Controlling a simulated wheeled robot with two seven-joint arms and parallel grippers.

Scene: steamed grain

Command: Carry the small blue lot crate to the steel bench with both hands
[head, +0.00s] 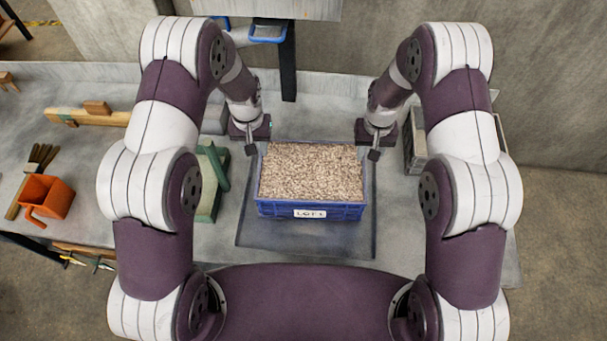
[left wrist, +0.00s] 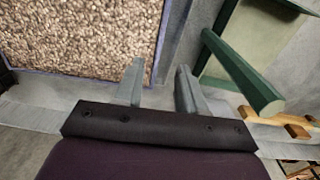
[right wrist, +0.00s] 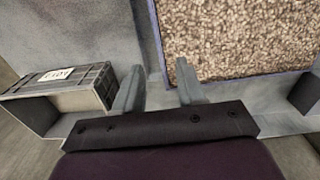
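The small blue lot crate (head: 340,211) is full of pale grain and stands level on a dark grey mat (head: 252,225), its label facing me. My left gripper (head: 252,149) is at the crate's far left corner; in the left wrist view its fingers (left wrist: 162,82) are apart, with the crate's side rim between them. My right gripper (head: 376,153) is at the far right corner; in the right wrist view its fingers (right wrist: 157,85) are apart on either side of the other rim. Whether the fingers touch the walls is unclear.
A grey labelled crate (right wrist: 65,85) stands just right of the blue crate. On the left are a green frame-like object (head: 212,180), an orange scoop (head: 47,197), a brush (head: 36,172) and a wooden piece (head: 85,117). A dark post (head: 288,75) rises behind.

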